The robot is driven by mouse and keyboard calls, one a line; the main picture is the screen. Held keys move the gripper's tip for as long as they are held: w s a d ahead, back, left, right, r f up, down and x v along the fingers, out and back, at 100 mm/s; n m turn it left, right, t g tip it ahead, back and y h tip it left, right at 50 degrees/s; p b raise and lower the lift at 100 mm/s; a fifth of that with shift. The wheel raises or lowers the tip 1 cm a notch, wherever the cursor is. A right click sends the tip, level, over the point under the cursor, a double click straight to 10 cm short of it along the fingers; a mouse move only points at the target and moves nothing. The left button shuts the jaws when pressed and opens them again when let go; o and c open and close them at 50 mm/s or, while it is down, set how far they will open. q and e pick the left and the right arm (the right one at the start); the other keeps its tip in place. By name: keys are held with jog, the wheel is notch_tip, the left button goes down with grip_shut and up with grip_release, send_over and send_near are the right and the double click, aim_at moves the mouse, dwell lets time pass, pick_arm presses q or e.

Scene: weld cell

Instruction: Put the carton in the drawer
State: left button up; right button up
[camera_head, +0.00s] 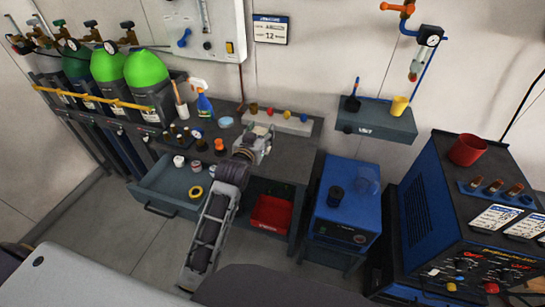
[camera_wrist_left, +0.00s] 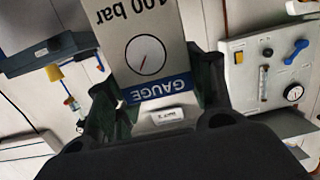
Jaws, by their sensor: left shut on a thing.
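The carton (camera_wrist_left: 152,45) is a pale box with a gauge dial picture, a blue band reading GAUGE and "100 bar", upside down in the left wrist view. My left gripper (camera_wrist_left: 158,92) is shut on it, with a dark finger on each side. In the head view my left gripper (camera_head: 249,152) holds the carton (camera_head: 264,138) over the workbench, right of the drawer; its height above the bench is hard to tell. The drawer (camera_head: 150,187) is pulled open under the bench. It holds small jars and a yellow ring (camera_head: 196,192). My right gripper is not in view.
The bench (camera_head: 290,155) carries a spray bottle (camera_head: 203,100), small bottles and a block with coloured knobs (camera_head: 282,121) behind the carton. A red bin (camera_head: 271,213) sits below the bench. Green gas cylinders (camera_head: 147,72) stand at left, a blue cabinet (camera_head: 345,210) at right.

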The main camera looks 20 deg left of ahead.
pick_arm(q)
jog(key=w+d+r+b, duration=0.25)
jog(key=w+r, duration=0.25)
jog(key=w, duration=0.3)
jog(key=w+f+b, duration=0.1)
jog(key=w+f, duration=0.3)
jog(key=f, duration=0.4)
jog(key=shift+d+f, duration=0.2)
jog(key=shift+f, duration=0.05)
notch_tip(320, 180, down, 6)
jog(key=shift+f, duration=0.15)
dwell(0.5)
jog(key=shift+f, duration=1.85)
